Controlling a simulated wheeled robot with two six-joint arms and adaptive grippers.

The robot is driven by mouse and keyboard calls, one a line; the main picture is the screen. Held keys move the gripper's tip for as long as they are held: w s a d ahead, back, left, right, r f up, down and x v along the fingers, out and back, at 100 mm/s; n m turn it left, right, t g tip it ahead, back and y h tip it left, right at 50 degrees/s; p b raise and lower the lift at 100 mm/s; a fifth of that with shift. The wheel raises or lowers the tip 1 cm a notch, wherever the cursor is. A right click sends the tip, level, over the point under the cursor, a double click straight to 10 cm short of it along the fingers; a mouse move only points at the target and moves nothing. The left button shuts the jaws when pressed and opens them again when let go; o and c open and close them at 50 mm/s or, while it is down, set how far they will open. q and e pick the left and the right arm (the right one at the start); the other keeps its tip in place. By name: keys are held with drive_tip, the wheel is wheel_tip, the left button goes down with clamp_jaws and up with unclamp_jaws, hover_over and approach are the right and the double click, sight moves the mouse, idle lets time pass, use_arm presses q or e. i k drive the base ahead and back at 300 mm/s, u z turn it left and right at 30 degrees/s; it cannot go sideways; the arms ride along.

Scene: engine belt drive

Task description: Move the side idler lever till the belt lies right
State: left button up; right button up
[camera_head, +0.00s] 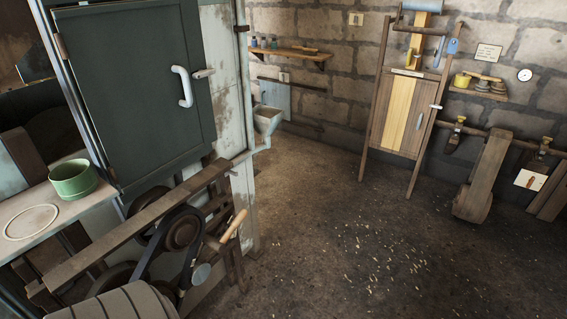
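A dark round pulley (181,232) sits behind a wooden rail at the lower left. A dark belt (188,264) runs around it and down toward the bottom edge. A lever with a light wooden handle (234,225) stands right of the pulley, its handle tilted up to the right. A small grey disc (201,273) is below the lever. The belt's lower run is partly hidden by a ribbed rounded body, so I cannot tell fully how it lies. Neither of my grippers is in view.
A green cabinet door (135,95) with a white handle (183,87) rises above the drive. A green pot (74,180) and a pale ring (31,222) are on a ledge at left. The floor (340,245) to the right is open, with scattered pale bits.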

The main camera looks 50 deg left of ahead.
sight(200, 272)
drive_tip(key=i, duration=1.35)
drive_tip(key=u, duration=1.55)
